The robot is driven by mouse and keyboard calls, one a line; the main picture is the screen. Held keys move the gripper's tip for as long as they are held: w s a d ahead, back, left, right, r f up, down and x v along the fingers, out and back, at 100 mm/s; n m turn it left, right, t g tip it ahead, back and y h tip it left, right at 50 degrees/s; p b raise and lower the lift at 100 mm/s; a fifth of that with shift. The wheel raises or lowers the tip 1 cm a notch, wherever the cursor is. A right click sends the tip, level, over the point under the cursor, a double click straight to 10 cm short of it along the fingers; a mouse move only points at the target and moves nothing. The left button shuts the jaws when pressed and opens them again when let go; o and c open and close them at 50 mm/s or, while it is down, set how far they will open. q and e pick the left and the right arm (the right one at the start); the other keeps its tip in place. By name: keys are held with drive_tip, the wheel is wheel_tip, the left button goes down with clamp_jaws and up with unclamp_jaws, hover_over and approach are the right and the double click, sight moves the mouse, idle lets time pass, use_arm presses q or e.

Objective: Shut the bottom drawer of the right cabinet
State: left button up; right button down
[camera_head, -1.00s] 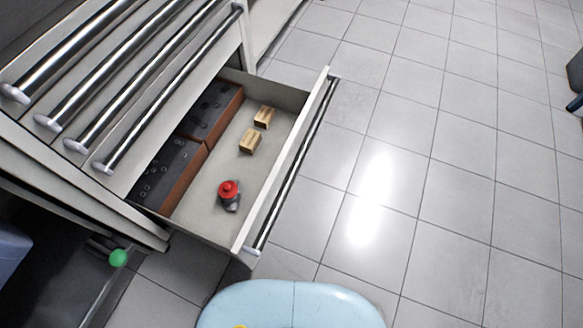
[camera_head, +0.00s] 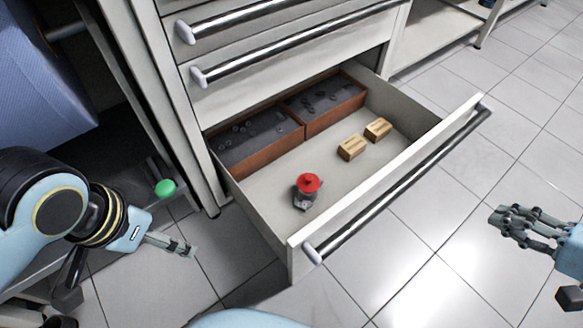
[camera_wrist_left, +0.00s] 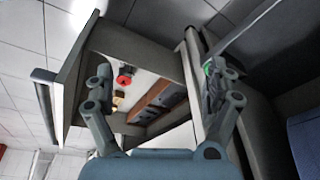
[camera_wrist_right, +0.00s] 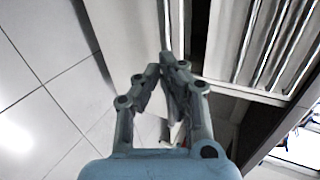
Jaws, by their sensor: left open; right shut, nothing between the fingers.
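The bottom drawer (camera_head: 375,190) of the cabinet is pulled far out, with a long metal bar handle (camera_head: 400,182) along its front. It holds a red-topped part (camera_head: 308,187), two small wooden blocks and two dark-topped brown boxes (camera_head: 335,103). My left gripper (camera_head: 190,250) is open and empty, left of the drawer's near side; the drawer also shows in the left wrist view (camera_wrist_left: 68,90). My right gripper (camera_head: 500,222) is shut and empty, in front of the drawer and apart from its handle. The right wrist view shows its fingertips (camera_wrist_right: 165,62) close together.
Closed drawers (camera_head: 300,50) with bar handles sit above the open one. A green ball-shaped knob (camera_head: 165,188) and a blue roll (camera_head: 60,80) are at the left. Open tiled floor (camera_head: 440,270) lies in front of the drawer.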

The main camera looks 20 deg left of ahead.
use_arm(q)
wheel_tip(320, 180, down, 6)
drive_tip(key=w+t+b, duration=0.1)
drive_tip(key=t+b, duration=0.3)
drive_tip(key=b, duration=0.3)
drive_tip(key=shift+w+d+f+t, duration=0.25)
drive_tip(key=shift+w+d+t, duration=0.1)
drive_tip(key=shift+d, duration=0.1)
use_arm(e)
drive_tip(key=w+d+x, duration=0.1)
drive_tip(key=w+x, duration=0.1)
drive_tip(key=x, duration=1.3)
drive_tip(key=shift+w+d, duration=0.3)
drive_tip(key=shift+d, duration=0.05)
drive_tip(key=shift+a+f, duration=0.1)
drive_tip(key=shift+f, duration=0.05)
